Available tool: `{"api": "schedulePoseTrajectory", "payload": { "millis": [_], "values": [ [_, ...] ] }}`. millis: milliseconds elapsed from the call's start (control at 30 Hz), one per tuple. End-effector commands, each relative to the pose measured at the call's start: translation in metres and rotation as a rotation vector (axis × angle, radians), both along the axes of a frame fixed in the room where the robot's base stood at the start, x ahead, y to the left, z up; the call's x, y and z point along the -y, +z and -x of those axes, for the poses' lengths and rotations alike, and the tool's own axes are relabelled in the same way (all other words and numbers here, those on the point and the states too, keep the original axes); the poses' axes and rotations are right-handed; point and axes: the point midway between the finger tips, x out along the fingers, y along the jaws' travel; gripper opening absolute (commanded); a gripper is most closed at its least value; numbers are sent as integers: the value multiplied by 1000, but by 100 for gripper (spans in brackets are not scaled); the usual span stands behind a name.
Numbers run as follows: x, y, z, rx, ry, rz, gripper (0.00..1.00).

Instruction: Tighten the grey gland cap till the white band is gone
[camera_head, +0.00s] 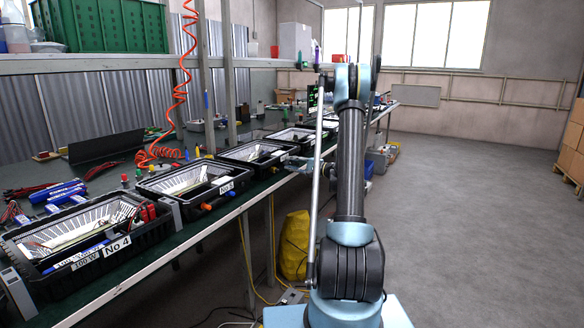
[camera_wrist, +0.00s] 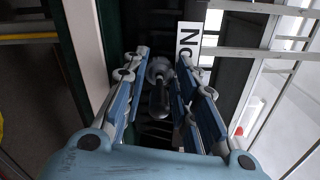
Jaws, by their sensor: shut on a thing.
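The grey gland cap (camera_wrist: 158,68) sits between the fingertips of my gripper (camera_wrist: 162,62) in the wrist view, at the side of a dark floodlight housing with a white "No" label (camera_wrist: 187,40). A dark rounded piece (camera_wrist: 158,102) hangs below the cap between the fingers. My gripper is shut on the cap. I cannot make out a white band there. In the head view my gripper (camera_head: 298,161) reaches left to the front of a black housing (camera_head: 236,156) on the bench; the cap is too small to tell there.
The housing No 4 (camera_head: 20,262) and another housing (camera_head: 168,192) stand nearer on the green bench (camera_head: 130,281). An orange coiled hose (camera_head: 181,80) hangs above the bench. A yellow bag (camera_head: 293,246) lies underneath. The floor on the right (camera_head: 470,200) is clear.

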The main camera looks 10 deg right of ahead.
Motion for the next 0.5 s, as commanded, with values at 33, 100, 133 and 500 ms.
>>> {"api": "schedulePoseTrajectory", "payload": {
  "millis": [33, 100, 133, 500],
  "values": [
    [2, -1, -2, -33, -6, -21, 3],
    [2, -1, -2, -83, -6, -58, 3],
    [2, -1, -2, -104, -5, -72, 3],
    [2, -1, -1, -292, -5, -209, 3]
  ]
}}
